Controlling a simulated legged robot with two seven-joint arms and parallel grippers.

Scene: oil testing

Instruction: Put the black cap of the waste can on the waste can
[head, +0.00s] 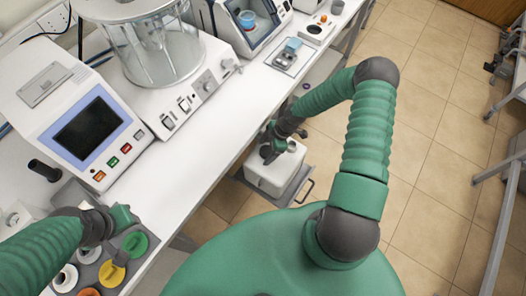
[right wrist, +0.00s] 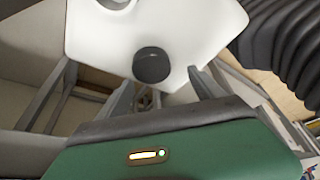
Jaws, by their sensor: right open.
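The white waste can (head: 270,180) stands low beside the bench in the head view, and its white body (right wrist: 205,35) fills the top of the right wrist view. The round black cap (right wrist: 152,65) shows against the can's white top in the wrist view. My right gripper (head: 270,153) is at the can in the head view. Its two fingers (right wrist: 162,92) are spread to either side below the cap, with nothing between them. I cannot tell whether the cap is fully seated. My left gripper (head: 118,238) is over the bench; its jaw opening is unclear.
The can stands on a grey low carrier (head: 303,187) with a handle. Yellow (head: 111,273) and green (head: 136,245) round lids are by my left gripper. A screen instrument (head: 88,128) and a glass vessel (head: 153,52) occupy the bench. Tiled floor (head: 435,130) is open at right.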

